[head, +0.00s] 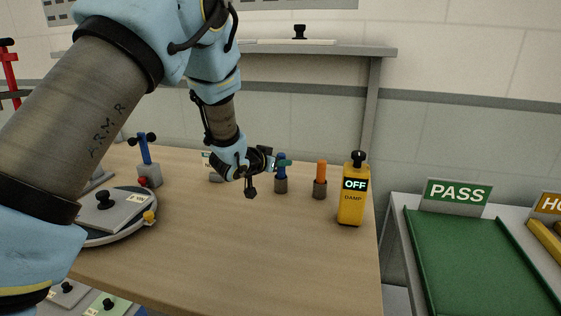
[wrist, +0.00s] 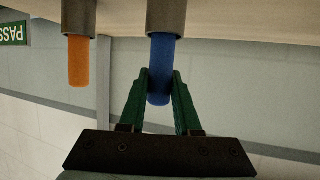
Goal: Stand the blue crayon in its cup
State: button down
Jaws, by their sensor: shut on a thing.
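The blue crayon (head: 281,172) stands upright with its lower end inside a dark grey cup (head: 281,186) on the table. In the wrist view, which is upside down, the crayon (wrist: 161,55) runs straight into the mouth of the cup (wrist: 166,17). My gripper (head: 284,163) reaches in from the left at crayon height. Its green fingers (wrist: 160,80) are shut on the crayon near its free end, one on each side. The crayon's lower end is hidden in the cup, so I cannot see whether it touches the bottom.
An orange crayon (head: 321,169) stands in a neighbouring cup (head: 320,189) to the right. A yellow box marked OFF (head: 352,207) stands near the table's right edge. A round plate with a grey block (head: 108,211) is at the left. The table (head: 250,250) front is clear.

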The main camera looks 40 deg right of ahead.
jog(key=shift+f, duration=0.2)
jog(key=shift+f, duration=0.2)
jog(key=c, duration=0.6)
grip_release()
jog(key=shift+r, duration=0.2)
jog(key=b+v, duration=0.3)
jog(key=v, duration=0.9)
